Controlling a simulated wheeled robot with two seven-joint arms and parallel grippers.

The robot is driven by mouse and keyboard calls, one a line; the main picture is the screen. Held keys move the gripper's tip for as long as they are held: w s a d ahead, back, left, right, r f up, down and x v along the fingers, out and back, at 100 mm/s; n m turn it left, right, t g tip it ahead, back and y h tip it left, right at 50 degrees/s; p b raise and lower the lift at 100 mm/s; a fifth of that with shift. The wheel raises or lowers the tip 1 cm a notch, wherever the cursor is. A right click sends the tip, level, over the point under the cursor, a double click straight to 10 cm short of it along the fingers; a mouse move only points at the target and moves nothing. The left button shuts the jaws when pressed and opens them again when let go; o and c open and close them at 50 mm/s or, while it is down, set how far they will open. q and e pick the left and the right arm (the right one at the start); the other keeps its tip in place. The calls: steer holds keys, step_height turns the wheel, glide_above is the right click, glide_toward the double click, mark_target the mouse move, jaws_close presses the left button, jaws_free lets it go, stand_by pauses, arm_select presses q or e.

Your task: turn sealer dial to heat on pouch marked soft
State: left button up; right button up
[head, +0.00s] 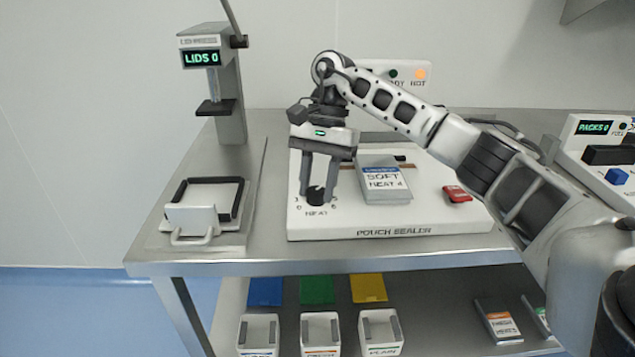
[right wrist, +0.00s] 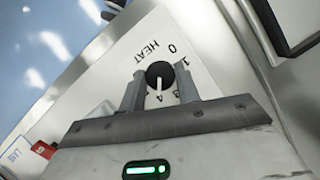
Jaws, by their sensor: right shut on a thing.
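The pouch sealer (head: 410,222) is a white flat unit on the steel bench, marked POUCH SEALER. Its black heat dial (head: 316,196) is at the front left. My right gripper (head: 318,194) points down with its two fingers on either side of the dial, shut on it. In the right wrist view the dial (right wrist: 159,74) sits between the fingertips, and its white pointer line points toward the 4. A pouch (head: 384,182) with a blue band, marked SOFT and HEAT 4, lies on the sealer right of the gripper. My left gripper is not in view.
A red part (head: 457,193) is on the sealer's right side. An orange HOT lamp (head: 420,74) is lit behind. A LIDS 0 press (head: 213,90) stands left, a PACKS 0 unit (head: 595,150) right. Marked bins (head: 321,333) and coloured pads (head: 317,289) are on the lower shelf.

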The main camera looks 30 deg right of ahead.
steer(key=o, duration=1)
arm_select(q)
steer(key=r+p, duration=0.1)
steer(key=p, duration=0.1)
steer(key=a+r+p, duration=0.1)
steer(key=p, duration=0.2)
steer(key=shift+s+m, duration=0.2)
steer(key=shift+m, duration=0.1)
arm_select(e)
steer(key=v, duration=1.6)
steer(key=shift+r, duration=0.1)
steer(key=shift+s, duration=0.1)
